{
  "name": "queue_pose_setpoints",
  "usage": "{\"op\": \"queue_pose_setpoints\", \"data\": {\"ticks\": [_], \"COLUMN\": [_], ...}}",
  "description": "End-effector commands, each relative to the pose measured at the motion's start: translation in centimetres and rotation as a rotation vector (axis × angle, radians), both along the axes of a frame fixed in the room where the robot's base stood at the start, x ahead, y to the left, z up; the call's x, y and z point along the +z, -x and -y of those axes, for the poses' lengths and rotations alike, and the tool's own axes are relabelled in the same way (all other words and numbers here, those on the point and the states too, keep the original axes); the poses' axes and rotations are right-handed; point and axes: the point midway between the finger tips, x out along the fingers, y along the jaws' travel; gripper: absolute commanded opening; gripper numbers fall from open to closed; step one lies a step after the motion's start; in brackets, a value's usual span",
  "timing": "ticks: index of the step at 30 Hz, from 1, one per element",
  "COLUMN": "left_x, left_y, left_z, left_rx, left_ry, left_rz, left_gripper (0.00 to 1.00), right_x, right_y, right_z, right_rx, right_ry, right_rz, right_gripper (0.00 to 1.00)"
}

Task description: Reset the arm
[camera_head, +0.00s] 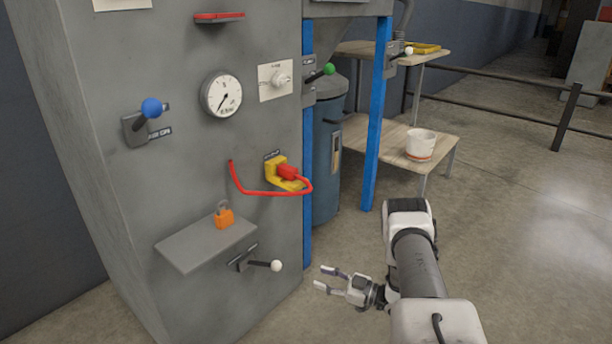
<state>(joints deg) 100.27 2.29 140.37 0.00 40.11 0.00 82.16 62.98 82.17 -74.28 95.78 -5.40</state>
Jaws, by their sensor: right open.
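My right arm comes in from the bottom right. My right gripper (328,280) is open and empty, low in front of the grey machine cabinet, its fingers pointing left. It is just to the right of the white-knobbed lever (264,264) and apart from it. My left gripper is out of the picture.
The grey cabinet (190,170) carries a blue-knobbed lever (150,110), a gauge (221,95), a red and yellow switch (286,173), and a shelf (190,248) with an orange padlock (223,217). A wooden table (385,138) holds a white bucket (420,145). Floor at right is clear.

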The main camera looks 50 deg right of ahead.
Motion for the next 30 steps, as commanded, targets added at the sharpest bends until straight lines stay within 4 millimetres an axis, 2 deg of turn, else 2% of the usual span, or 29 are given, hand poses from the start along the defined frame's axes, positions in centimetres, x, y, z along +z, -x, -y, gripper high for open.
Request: {"op": "queue_pose_setpoints", "data": {"ticks": [5,23,26,29,30], "left_x": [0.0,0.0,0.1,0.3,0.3], "left_y": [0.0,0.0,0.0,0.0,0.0], "left_z": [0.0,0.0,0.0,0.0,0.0], "left_rx": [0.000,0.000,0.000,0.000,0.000], "left_ry": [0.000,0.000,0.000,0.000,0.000], "left_rz": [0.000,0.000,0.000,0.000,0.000], "left_gripper": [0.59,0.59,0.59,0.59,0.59], "right_x": [0.0,0.3,1.1,2.2,2.7], "right_y": [1.4,1.1,-1.2,-5.5,-7.4], "right_z": [0.3,0.3,-1.4,-6.3,-9.2], "right_rx": [0.000,0.001,0.043,0.143,0.185], "right_ry": [0.001,0.001,-0.005,-0.035,-0.062], "right_rz": [0.000,0.007,0.032,0.059,0.064], "right_gripper": [0.41,0.41,0.41,0.41,0.41]}}
